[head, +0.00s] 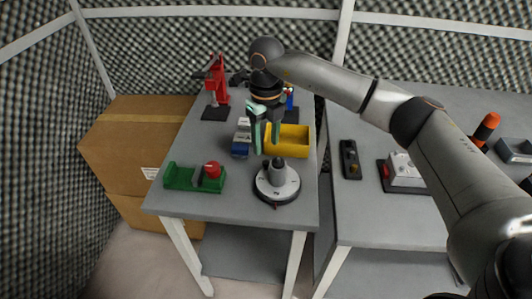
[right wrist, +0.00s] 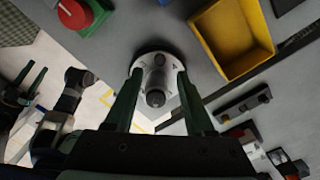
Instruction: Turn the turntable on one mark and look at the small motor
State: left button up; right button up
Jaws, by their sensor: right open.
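The turntable (head: 291,187) is a round pale-grey disc on a dark base near the front right corner of the left table. The small motor (head: 278,172), a dark grey cylinder, stands upright at its middle. My right gripper (head: 266,146) is above and slightly behind the motor, pointing down, with green fingers apart and nothing between them. In the right wrist view the turntable (right wrist: 147,65) and motor (right wrist: 155,98) appear between the open fingers; contact cannot be told. My left gripper (right wrist: 30,78) shows only at the left edge of that view, its opening unclear.
A yellow bin (head: 288,150) stands behind the turntable. A green fixture with a red knob (head: 212,170) is to its left, blue and white blocks (head: 241,145) behind left. A red press (head: 216,80) stands at the back. The right table (head: 360,215) carries control boxes.

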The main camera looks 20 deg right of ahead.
notch_tip(320, 180, up, 7)
jog(key=shift+f, duration=0.2)
dwell(0.5)
